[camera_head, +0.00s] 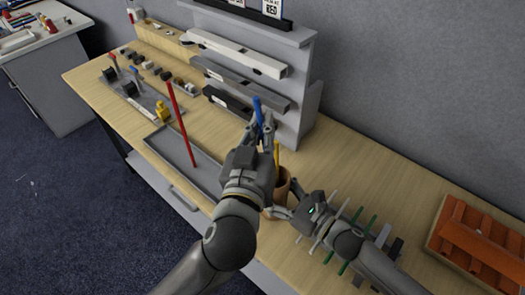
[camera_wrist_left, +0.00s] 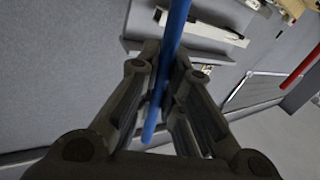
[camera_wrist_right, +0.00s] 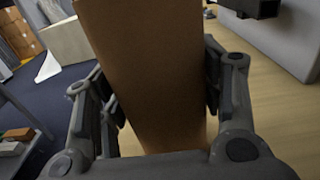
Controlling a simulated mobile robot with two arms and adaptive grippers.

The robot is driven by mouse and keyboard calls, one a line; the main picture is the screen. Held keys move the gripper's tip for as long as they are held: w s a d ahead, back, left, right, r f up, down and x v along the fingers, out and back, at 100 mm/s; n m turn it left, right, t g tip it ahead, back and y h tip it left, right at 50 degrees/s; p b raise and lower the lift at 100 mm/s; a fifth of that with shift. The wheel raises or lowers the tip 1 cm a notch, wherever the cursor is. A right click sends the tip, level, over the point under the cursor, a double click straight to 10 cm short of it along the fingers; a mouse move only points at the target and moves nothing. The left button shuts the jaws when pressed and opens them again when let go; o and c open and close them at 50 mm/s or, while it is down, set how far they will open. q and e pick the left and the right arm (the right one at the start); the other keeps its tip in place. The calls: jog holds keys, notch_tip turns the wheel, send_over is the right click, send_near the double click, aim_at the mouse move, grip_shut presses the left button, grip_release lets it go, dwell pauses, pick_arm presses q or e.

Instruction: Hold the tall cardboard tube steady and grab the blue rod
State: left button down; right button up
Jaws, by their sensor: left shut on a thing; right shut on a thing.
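The blue rod (camera_head: 257,106) is between the fingers of my left gripper (camera_head: 262,128), above and behind the tube in the head view. The left wrist view shows the blue rod (camera_wrist_left: 173,45) crossing between the shut fingers, with one end bare; its other end runs out of the picture. The brown cardboard tube (camera_head: 282,188) stands on the table, partly hidden by my left arm. My right gripper (camera_head: 282,199) is shut on it from the side. The tube (camera_wrist_right: 155,75) fills the space between the fingers in the right wrist view.
A yellow rod (camera_head: 276,152) sticks up from the tube. A grey shelf rack (camera_head: 301,75) stands behind. Several white and green rods lie around my right forearm. An orange bin (camera_head: 470,240) is at right.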

pick_arm(q)
notch_tip(320, 180, up, 6)
jog(key=shift+r, duration=0.2)
pick_arm(e)
jog(key=o, duration=1.1)
jog(key=shift+c, duration=0.2)
jog(key=v, duration=1.2)
